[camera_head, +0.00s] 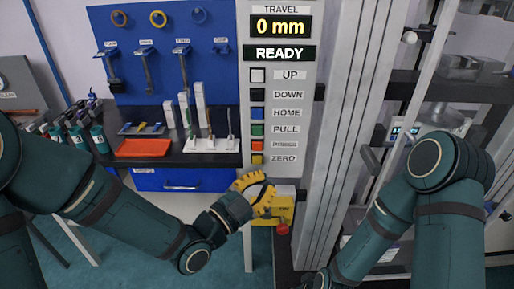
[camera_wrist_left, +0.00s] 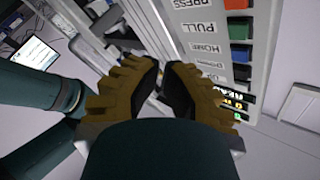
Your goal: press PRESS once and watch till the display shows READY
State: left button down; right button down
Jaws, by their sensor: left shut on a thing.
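The tall grey control panel (camera_head: 243,120) stands in the middle of the head view. Its display (camera_head: 279,53) reads READY, and the travel readout (camera_head: 280,26) above it reads 0 mm. The orange-red PRESS button (camera_head: 257,145) sits between the green PULL and yellow ZERO buttons; it also shows at the wrist view's top edge (camera_wrist_left: 236,3). My left gripper (camera_wrist_left: 163,72) is below the button column in the head view (camera_head: 258,193), apart from PRESS. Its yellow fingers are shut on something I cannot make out.
A yellow box with a red knob (camera_head: 282,229) is close beside my left gripper. A bench with an orange tray (camera_head: 143,147) and a white stand (camera_head: 212,145) lies left. A grey column (camera_head: 340,130) rises right of the panel.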

aim_at(257, 146)
pick_arm(q)
jog(key=shift+w+p, duration=0.7)
jog(key=shift+w, duration=3.65)
jog(key=c, duration=1.7)
grip_release()
grip_shut()
